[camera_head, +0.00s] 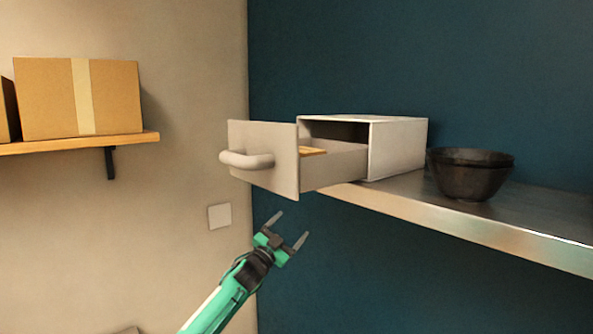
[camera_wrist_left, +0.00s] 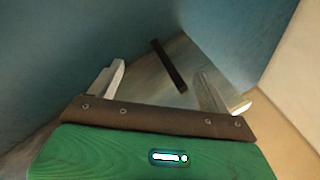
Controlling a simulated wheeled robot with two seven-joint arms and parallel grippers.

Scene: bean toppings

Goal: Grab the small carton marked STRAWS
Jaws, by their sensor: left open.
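No carton with a readable STRAWS mark shows in either view. A tan edge of something (camera_head: 312,151) shows inside the pulled-out drawer (camera_head: 276,158); most of it is hidden by the drawer's front and side, and I cannot tell what it is. The drawer belongs to a white box (camera_head: 398,150) on the metal shelf and has a thick rounded handle (camera_head: 247,160). My left gripper (camera_head: 290,224) is open and empty, below and apart from the drawer. Its two spread fingers also show in the left wrist view (camera_wrist_left: 160,72). My right gripper is not in view.
Dark stacked bowls (camera_head: 470,177) stand right of the white box on the metal shelf (camera_head: 480,228). A taped cardboard box (camera_head: 80,98) sits on a wooden shelf (camera_head: 75,144) at the left. The space around my left gripper is clear.

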